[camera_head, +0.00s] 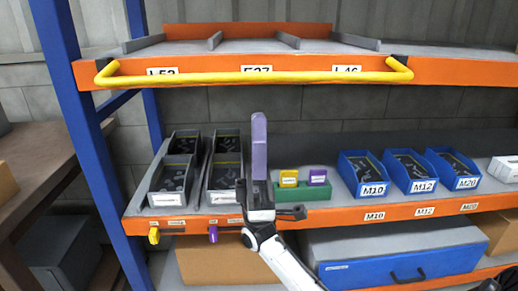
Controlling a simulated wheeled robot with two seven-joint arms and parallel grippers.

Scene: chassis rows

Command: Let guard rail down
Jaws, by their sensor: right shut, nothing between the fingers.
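The yellow guard rail (210,78) runs across the front of the upper shelf's orange edge. Its two ends bend back to dark brackets on that edge, and its bar partly covers the shelf labels. My right gripper (258,120) is in the middle of the view, its purple fingers pointing up and shut with nothing in them. It is below the rail and apart from it in the picture, in front of the lower shelf. How far it is in depth from the rail is hard to tell. My left gripper is not in view.
The lower shelf (335,212) holds grey bins (173,180) at left, a green block (300,195) with yellow and purple pieces, and blue bins (362,182) at right. A blue post (78,120) stands left. A blue case (395,262) lies below. The gap under the rail is open.

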